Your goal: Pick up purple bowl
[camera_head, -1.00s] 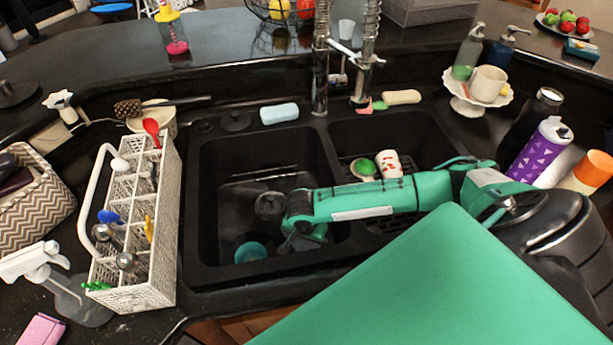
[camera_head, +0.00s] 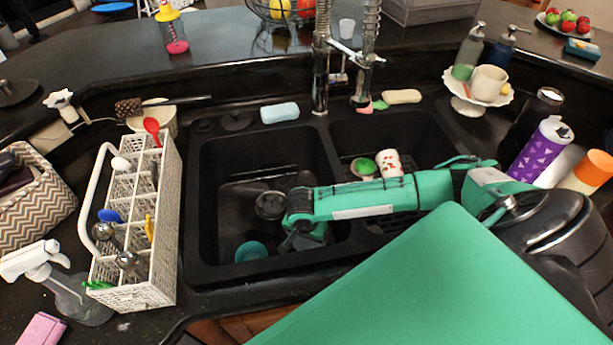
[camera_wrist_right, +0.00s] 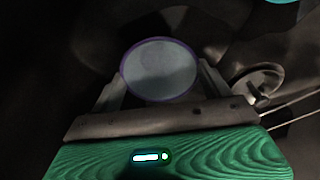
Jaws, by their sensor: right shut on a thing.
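The purple bowl (camera_wrist_right: 158,70) shows in the right wrist view as a round grey-blue form with a thin purple rim. It sits between the two fingers of my right gripper (camera_wrist_right: 162,84), which is shut on it. In the head view my right gripper (camera_head: 303,236) points down into the left sink basin (camera_head: 225,180), near its right wall. The arm hides most of the gripper there, and I cannot clearly make out the bowl in that view. My left gripper is not in view.
A teal round dish (camera_head: 251,251) lies in the left basin, left of my gripper. The right basin holds a white and red cup (camera_head: 388,163) and a green item (camera_head: 364,168). A white utensil rack (camera_head: 140,220) stands left of the sink; the faucet (camera_head: 321,75) stands behind.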

